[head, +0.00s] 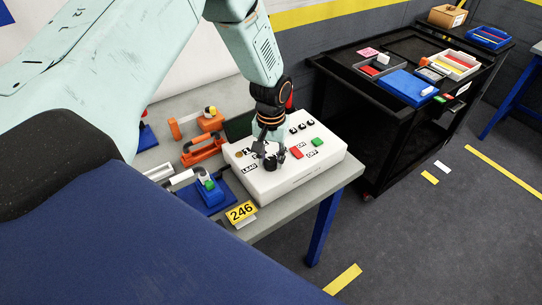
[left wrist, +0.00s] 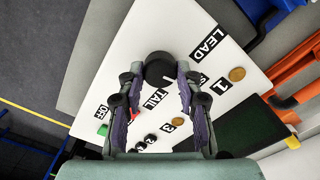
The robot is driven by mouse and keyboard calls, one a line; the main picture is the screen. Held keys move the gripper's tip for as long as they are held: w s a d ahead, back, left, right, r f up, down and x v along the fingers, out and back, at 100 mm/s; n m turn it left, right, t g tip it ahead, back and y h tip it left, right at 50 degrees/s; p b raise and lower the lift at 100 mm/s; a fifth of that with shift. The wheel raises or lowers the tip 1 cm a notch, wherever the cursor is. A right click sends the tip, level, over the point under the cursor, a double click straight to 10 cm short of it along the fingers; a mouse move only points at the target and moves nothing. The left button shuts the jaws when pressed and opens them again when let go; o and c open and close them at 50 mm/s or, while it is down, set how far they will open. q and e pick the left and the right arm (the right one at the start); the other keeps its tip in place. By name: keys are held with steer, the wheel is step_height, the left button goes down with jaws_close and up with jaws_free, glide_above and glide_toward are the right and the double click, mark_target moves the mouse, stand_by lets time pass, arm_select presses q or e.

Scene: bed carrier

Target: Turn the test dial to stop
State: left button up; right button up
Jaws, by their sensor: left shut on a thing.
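The test dial is a round black knob on the white control box (head: 310,169). It shows at the top centre of the left wrist view as a dark test dial (left wrist: 158,66) with a short white mark toward the lower right of the picture. Labels LEAD, 1, TAIL, 3 and OFF lie around it on the box. My left gripper (head: 269,158) reaches down onto the box from above. In the left wrist view my left gripper (left wrist: 160,76) has its two fingers on either side of the knob, shut on it. My right gripper is in no view.
Red (head: 296,153) and green (head: 317,142) buttons and small black switches sit on the box. Left of it are orange tools (head: 203,152), a blue holder (head: 207,198) and a yellow 246 tag (head: 242,212). A black cart (head: 375,125) stands right, with open floor in front.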

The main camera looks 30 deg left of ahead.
mark_target(271, 161)
arm_select(q)
steer(key=shift+w+r+m, duration=0.15)
steer(key=shift+m, duration=0.85)
steer(key=o, duration=1.2)
steer(key=shift+s, duration=0.2)
steer(key=shift+c, duration=0.2)
step_height(271, 161, up, 12)
